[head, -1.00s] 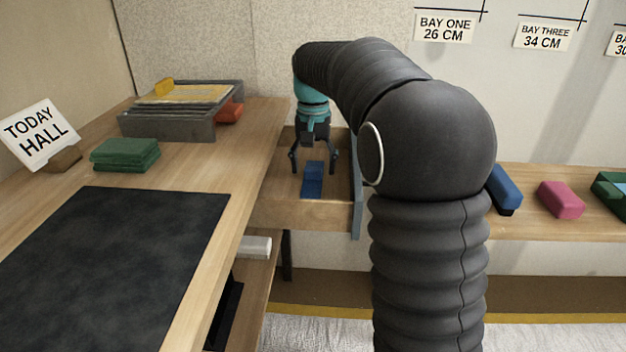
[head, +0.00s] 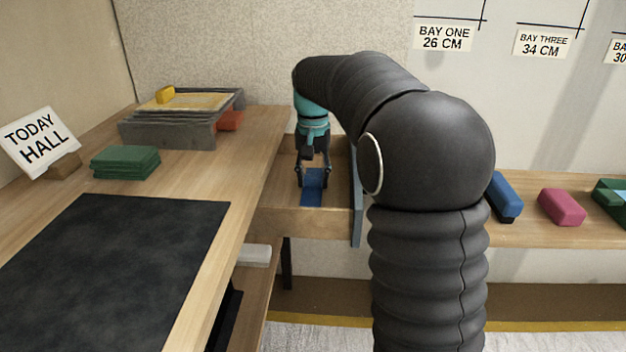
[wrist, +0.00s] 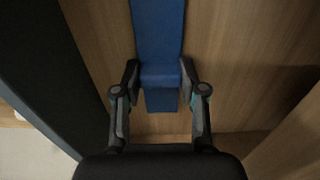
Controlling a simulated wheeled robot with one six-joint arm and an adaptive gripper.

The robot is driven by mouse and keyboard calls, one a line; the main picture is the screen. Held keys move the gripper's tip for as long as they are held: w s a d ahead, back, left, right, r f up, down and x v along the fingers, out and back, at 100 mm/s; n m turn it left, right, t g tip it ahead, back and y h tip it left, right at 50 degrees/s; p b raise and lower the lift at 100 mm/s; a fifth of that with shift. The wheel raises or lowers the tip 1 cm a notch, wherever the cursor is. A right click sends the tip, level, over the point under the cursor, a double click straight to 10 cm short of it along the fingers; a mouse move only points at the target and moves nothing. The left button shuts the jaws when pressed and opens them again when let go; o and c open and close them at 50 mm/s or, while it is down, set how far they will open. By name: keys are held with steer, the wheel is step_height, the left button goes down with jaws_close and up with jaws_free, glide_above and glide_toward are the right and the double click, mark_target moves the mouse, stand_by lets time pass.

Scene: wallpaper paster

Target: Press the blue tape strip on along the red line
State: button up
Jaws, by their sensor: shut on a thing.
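The blue tape strip (head: 311,196) lies in an open wooden drawer or tray (head: 300,219) at the right end of the bench. In the wrist view the blue strip (wrist: 157,30) runs away from me along the wooden floor, with a blue block-like part (wrist: 161,88) at its near end. My gripper (head: 313,181) reaches down into the drawer. In the wrist view my gripper (wrist: 161,92) is shut on the near blue part, one finger on each side. No red line shows in these views.
A dark mat (head: 115,270), green pads (head: 125,162) and a grey tray (head: 175,130) are on the bench at left. A blue block (head: 504,196) and a pink block (head: 562,206) lie on the right shelf. Labels for bays (head: 444,37) hang on the wall.

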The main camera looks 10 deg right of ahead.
mark_target(313, 176)
steer(key=shift+r, duration=0.7)
step_height(313, 176, up, 3)
steer(key=shift+r+p, duration=0.1)
steer(key=shift+p, duration=0.4)
steer(key=w+d+r+p, duration=0.1)
steer(key=d+r, duration=0.5)
steer(key=d, duration=0.5)
steer(key=shift+w+d+r+p, duration=0.2)
steer(key=shift+d+p, duration=0.1)
steer(key=shift+p, duration=0.1)
steer(key=o, duration=0.4)
steer(key=c, duration=0.6)
steer(key=shift+c, duration=0.2)
